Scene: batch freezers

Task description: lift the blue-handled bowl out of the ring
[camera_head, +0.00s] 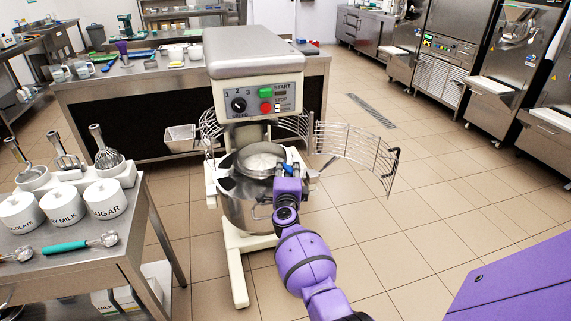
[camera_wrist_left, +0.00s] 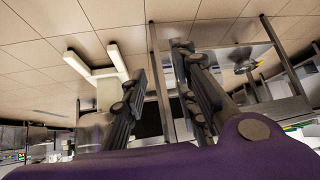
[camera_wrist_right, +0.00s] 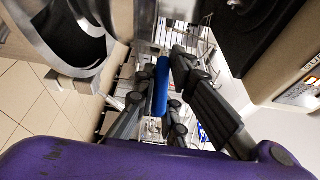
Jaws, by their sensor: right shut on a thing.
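A small steel bowl (camera_head: 262,161) with pale contents sits at the top of the large steel vessel (camera_head: 244,206) under the mixer head in the head view. Its blue handle (camera_head: 288,166) points toward my right gripper (camera_head: 287,176). In the right wrist view the blue handle (camera_wrist_right: 161,88) lies between the fingers of my right gripper (camera_wrist_right: 163,82), which is shut on it. The steel rim (camera_wrist_right: 62,45) is at upper left there. I cannot clearly separate the ring from the other steel rims. My left gripper (camera_wrist_left: 160,65) is open and empty in the left wrist view.
The mixer (camera_head: 258,75) stands over the vessel, its wire guard (camera_head: 358,148) swung open to the right. A counter (camera_head: 120,92) stands behind.

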